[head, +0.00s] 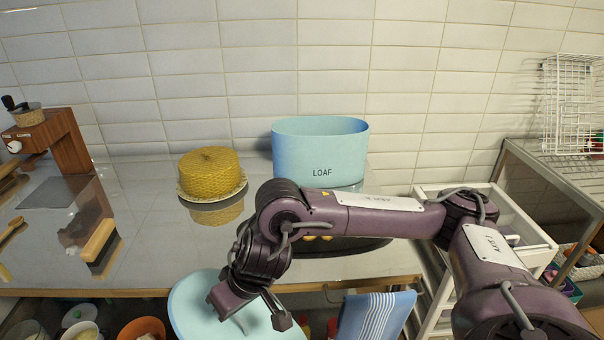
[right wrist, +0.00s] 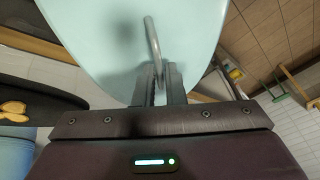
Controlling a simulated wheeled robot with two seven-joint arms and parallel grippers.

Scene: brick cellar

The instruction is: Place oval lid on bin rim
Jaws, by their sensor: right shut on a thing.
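The light blue oval bin (head: 320,155), marked LOAF, stands upright on the counter against the tiled wall. Its open rim faces up, and my arm passes in front of its lower part. The light blue oval lid (head: 190,305) is held in front of the counter's front edge, lower than the bin and to its left. My right gripper (head: 258,312) is shut on the lid's thin grey handle (right wrist: 152,38). In the right wrist view the lid (right wrist: 95,35) fills the upper middle beyond the fingers (right wrist: 160,85). My left gripper is not in view.
A yellow woven dome (head: 208,168) on a plate stands left of the bin. A dark round board (head: 345,247) with yellow pieces lies in front of the bin, partly behind my arm. A striped towel (head: 372,315) hangs at the front. A white drawer cart (head: 525,255) stands right.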

